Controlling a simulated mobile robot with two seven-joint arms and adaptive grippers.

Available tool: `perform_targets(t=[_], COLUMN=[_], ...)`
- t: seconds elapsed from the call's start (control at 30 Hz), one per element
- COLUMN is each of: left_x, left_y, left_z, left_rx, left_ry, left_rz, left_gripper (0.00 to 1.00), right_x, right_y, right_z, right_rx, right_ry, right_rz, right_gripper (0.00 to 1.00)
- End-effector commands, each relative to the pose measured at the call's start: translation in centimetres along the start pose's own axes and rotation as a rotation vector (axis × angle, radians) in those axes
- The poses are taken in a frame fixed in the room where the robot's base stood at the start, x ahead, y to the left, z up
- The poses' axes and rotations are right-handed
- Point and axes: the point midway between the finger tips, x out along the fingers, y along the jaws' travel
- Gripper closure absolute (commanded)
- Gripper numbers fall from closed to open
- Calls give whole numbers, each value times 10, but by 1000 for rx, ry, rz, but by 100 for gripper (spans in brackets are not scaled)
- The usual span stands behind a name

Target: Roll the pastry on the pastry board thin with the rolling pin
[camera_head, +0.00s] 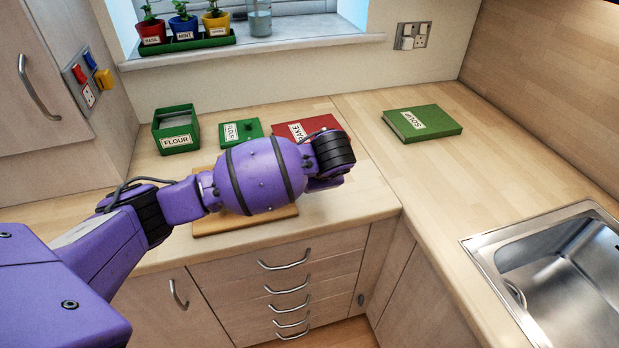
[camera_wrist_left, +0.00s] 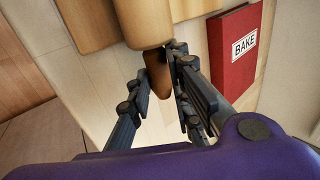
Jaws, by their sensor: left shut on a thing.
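The pastry board (camera_head: 215,226) lies on the counter near its front edge in the head view, mostly covered by my left arm. In the left wrist view, the pale wooden barrel of the rolling pin (camera_wrist_left: 143,20) shows at the top, with its brown handle (camera_wrist_left: 157,72) pointing towards me. My left gripper (camera_wrist_left: 160,78) has its dark fingers on either side of this handle and is shut on it. In the head view the fingers and the pin are hidden behind my arm. I see no pastry in either view. My right gripper is out of view.
A red BAKE book (camera_head: 300,130) lies just behind my left wrist. A green flour box (camera_head: 175,130) and its lid (camera_head: 240,132) stand behind the board. A green SOUP book (camera_head: 422,123) lies right, with clear counter before the sink (camera_head: 565,275).

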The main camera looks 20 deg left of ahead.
Motion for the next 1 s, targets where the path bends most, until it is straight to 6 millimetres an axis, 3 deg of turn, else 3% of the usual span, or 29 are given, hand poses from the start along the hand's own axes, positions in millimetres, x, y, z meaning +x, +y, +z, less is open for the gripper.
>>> perform_targets(t=[1.0], left_x=[8], left_y=[5], left_z=[0], left_rx=[0], left_ry=[0], left_rz=[-2], left_gripper=[100], right_x=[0], right_y=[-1], right_z=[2], right_rx=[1], right_ry=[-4], right_rz=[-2], right_gripper=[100])
